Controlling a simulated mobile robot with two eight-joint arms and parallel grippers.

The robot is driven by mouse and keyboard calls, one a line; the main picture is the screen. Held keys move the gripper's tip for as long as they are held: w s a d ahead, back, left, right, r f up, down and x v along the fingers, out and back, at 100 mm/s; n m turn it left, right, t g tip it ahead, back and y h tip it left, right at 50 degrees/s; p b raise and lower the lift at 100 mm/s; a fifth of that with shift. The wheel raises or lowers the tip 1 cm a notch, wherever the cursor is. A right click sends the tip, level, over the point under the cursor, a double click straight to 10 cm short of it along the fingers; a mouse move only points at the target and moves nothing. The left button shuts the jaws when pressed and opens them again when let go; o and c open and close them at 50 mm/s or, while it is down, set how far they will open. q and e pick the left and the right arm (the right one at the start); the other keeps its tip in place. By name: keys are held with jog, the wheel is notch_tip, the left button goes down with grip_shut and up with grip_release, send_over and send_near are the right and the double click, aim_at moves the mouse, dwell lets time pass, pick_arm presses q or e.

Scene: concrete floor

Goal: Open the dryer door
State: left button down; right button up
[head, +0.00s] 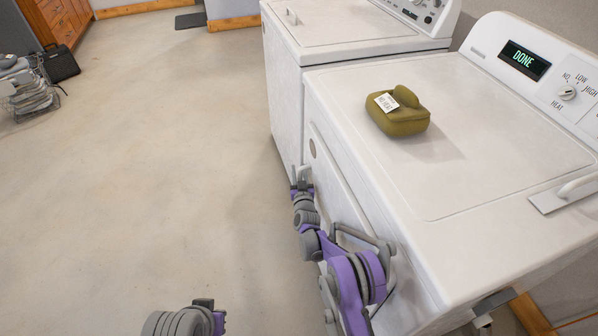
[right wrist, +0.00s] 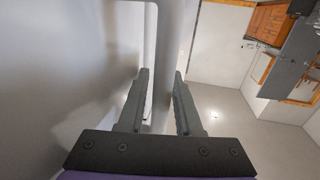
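The white dryer (head: 470,195) stands at the right in the head view, its display (head: 525,60) reading DONE. Its front door (head: 335,185) is seen steeply from above; I cannot tell whether it is ajar. My right gripper (head: 300,185) is low beside the dryer's front, partly hidden by its own arm. In the right wrist view, the right gripper (right wrist: 160,105) is open, its fingers on either side of a pale upright bar or edge (right wrist: 172,45). Which part of the door this is, and whether they touch it, is unclear. My left gripper is not visible.
An olive cloth item (head: 400,115) with a NO HEAT tag lies on the dryer top. A white washer (head: 340,25) stands beyond the dryer. The concrete floor (head: 150,170) to the left is mostly clear, with a grey object (head: 28,90) at the far left.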

grip_shut()
dwell(1.4)
